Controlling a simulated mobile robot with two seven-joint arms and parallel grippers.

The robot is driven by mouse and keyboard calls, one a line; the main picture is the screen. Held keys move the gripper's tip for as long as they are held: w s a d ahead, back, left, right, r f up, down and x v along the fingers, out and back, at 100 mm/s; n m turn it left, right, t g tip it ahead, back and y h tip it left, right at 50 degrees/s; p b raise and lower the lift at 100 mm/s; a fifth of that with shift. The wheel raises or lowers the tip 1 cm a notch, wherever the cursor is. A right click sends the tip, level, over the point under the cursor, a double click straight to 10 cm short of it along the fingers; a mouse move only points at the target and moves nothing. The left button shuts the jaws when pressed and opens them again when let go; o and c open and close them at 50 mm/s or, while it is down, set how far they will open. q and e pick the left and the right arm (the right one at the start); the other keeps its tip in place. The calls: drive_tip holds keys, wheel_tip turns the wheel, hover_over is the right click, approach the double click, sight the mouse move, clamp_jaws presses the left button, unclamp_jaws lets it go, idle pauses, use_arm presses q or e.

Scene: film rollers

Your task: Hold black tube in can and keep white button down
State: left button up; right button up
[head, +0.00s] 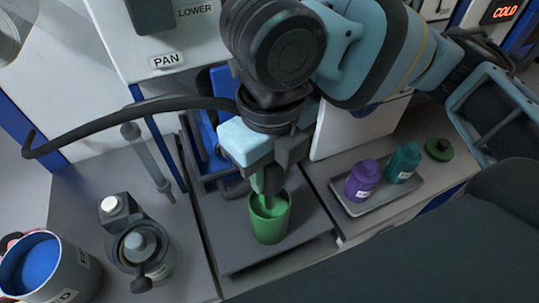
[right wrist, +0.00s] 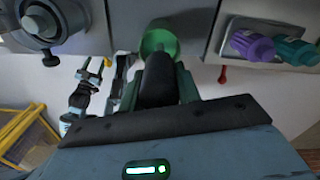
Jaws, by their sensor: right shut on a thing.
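The green can (head: 270,226) stands upright on a dark tray; its open mouth also shows in the right wrist view (right wrist: 158,40). The black tube (head: 150,105) arcs from the left and passes behind my right gripper (head: 265,180). My right gripper is directly over the can. In the right wrist view, the gripper is shut on a dark length, apparently the tube (right wrist: 158,82), between green-edged fingers, aimed at the can. The tube's tip is hidden. The white button (head: 109,205) sits on a black device at the left, with nothing touching it.
A purple bottle (head: 362,180) and a teal bottle (head: 403,162) stand in a shallow tray (head: 381,205) at the right. A grey pot with blue contents (head: 38,262) is at the lower left. A clear cylinder (head: 148,160) leans behind the button device. A white panel (head: 360,130) stands behind the bottles.

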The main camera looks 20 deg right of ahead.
drive_tip(key=shift+f+b, duration=0.5)
drive_tip(key=shift+f, duration=1.8)
